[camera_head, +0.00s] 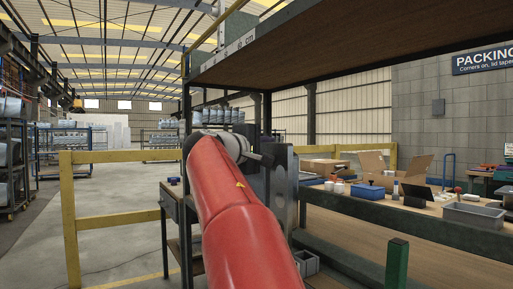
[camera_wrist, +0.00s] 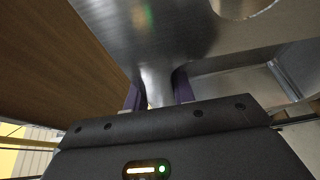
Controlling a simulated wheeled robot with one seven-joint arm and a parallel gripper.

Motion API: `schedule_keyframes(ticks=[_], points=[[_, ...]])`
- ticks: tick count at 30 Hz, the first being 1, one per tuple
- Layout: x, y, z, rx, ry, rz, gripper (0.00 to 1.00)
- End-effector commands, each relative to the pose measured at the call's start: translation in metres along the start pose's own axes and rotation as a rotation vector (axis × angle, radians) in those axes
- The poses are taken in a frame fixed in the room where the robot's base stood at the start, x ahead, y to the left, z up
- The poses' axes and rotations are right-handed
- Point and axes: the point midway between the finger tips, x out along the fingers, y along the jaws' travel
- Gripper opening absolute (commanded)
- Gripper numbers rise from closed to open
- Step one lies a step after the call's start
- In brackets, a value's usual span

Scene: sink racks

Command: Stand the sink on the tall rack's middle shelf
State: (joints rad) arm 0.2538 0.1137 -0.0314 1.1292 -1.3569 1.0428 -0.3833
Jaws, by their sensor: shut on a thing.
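The sink (camera_head: 287,190) is a grey metal piece, seen nearly edge-on beyond the end of my red arm in the head view. In the wrist view its brushed metal (camera_wrist: 150,30) fills the upper middle, with a round opening at the top right. My gripper (camera_wrist: 158,92) has its two dark purple fingers shut on a narrow metal part of the sink. In the head view my gripper (camera_head: 262,160) is partly hidden by the arm. The rack (camera_head: 187,200) has dark posts and a brown upper board. Which of its levels is the middle shelf is unclear.
The upper board (camera_head: 340,50) overhangs the sink's side. A green post (camera_head: 397,265) stands at the front right. A bench with an open carton (camera_head: 395,170), a blue box (camera_head: 368,190) and a grey tray (camera_head: 472,214) lies right. A yellow rail (camera_head: 110,156) stands left, with open floor beyond.

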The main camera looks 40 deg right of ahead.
Motion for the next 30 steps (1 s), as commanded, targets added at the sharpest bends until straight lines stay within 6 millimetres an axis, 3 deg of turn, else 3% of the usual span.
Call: schedule_keyframes(ticks=[30], points=[[0.083, 0.000, 0.035, 0.001, 0.000, 0.004, 0.00]])
